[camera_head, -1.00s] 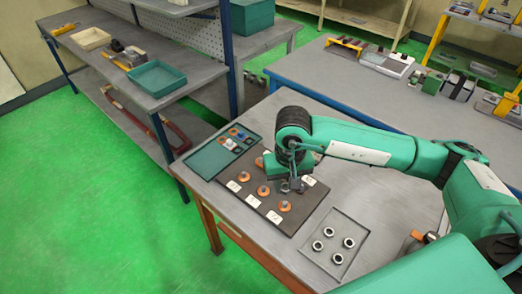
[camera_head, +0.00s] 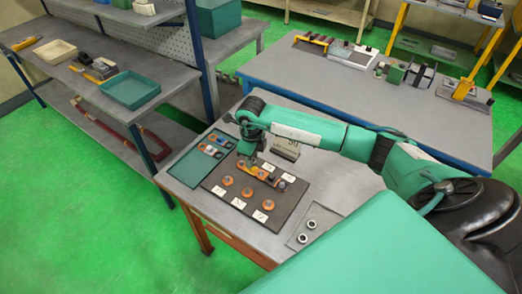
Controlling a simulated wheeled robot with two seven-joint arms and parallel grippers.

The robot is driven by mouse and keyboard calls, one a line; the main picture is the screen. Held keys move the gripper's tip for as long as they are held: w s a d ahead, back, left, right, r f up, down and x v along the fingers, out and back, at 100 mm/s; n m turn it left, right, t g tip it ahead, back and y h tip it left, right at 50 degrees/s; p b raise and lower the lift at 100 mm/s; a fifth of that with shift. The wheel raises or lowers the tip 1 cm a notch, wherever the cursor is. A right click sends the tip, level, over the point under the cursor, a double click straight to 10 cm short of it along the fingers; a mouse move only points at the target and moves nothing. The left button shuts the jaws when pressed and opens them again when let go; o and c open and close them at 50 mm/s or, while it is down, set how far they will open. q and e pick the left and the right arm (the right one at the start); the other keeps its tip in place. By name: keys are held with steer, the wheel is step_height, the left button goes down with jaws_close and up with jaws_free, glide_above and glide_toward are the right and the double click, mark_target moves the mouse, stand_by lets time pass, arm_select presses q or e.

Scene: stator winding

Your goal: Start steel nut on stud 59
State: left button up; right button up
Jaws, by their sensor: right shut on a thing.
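The dark stud board (camera_head: 232,207) lies on the workbench and carries several orange-based studs with white tags. A small plate reading 59 (camera_head: 292,145) shows behind its back right corner, partly covered by my arm. My right gripper (camera_head: 250,163) points down over the back row of the board, close to an orange stud base (camera_head: 243,165). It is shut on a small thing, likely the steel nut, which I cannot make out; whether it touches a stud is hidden. My left gripper is not in view.
A grey tray (camera_head: 322,216) with two visible nuts (camera_head: 311,224) lies right of the board, partly covered by my own teal body. A teal tray (camera_head: 187,168) with small parts adjoins the board at left. Shelving stands at left; a second bench (camera_head: 350,90) stands behind.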

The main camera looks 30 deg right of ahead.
steer(key=d+f+m+p, duration=0.1)
steer(key=d+f+m, duration=0.15)
steer(key=m, duration=0.35)
steer(key=m+b, duration=0.2)
steer(key=b, duration=0.1)
glide_above(261, 172)
steer(key=shift+d+f, duration=0.1)
steer(key=shift+f, duration=2.4)
steer(key=shift+f+b, duration=0.5)
steer(key=shift+f, duration=0.25)
steer(key=shift+b, duration=0.3)
steer(key=shift+f+b, duration=0.65)
steer(key=shift+b, duration=0.1)
steer(key=shift+f, duration=0.15)
steer(key=shift+s, duration=0.1)
